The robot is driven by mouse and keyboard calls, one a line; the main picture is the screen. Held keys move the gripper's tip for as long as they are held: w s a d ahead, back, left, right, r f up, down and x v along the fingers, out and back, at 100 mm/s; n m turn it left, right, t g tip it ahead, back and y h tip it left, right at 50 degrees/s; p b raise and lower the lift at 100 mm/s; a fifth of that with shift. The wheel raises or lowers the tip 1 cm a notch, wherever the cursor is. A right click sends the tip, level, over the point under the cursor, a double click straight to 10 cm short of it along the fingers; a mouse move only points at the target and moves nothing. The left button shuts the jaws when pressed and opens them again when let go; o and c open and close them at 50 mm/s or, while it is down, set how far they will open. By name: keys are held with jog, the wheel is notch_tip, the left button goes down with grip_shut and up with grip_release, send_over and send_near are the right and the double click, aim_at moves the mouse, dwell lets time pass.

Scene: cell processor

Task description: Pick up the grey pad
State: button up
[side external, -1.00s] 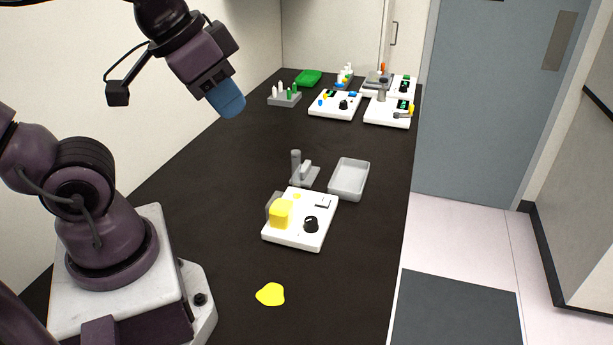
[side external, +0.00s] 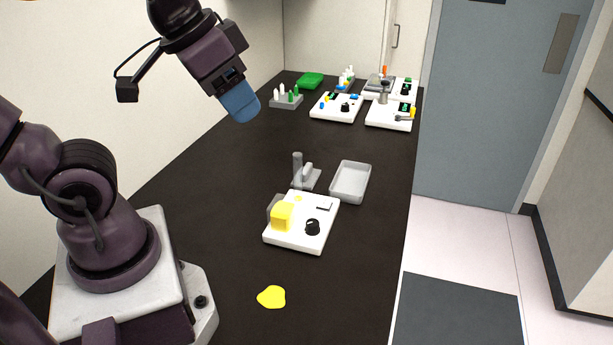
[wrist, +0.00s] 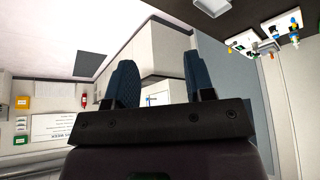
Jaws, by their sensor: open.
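My gripper (side external: 241,105), with blue fingers, hangs high over the left side of the bench, tilted down to the right. Its two fingers (wrist: 158,78) stand apart with nothing between them in the wrist view. I cannot tell for sure which thing is the grey pad. A small grey piece with an upright cylinder (side external: 306,179) stands mid-bench, left of a light grey tray (side external: 368,182). A grey upright plate (side external: 274,206) shows behind the yellow block on the near white device. All of these are well below and apart from my gripper.
The near white device (side external: 290,241) carries a yellow block (side external: 282,216) and black knob. A yellow patch (side external: 271,297) lies in front. The bench between is clear.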

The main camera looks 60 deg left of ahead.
jog(key=w+a+n+g, duration=0.25)
jog(key=w+a, duration=0.35)
jog(key=w, duration=0.4)
jog(key=n+g, duration=0.3)
jog(key=n, duration=0.3)
send_over(306, 174)
notch_tip(306, 174, down, 20)
jog(key=f, duration=0.8)
jog(key=shift+s+a+f, duration=0.25)
jog(key=shift+s+a, duration=0.05)
jog(key=shift+w+a+f, duration=0.1)
jog(key=shift+f, duration=2.9)
grip_shut()
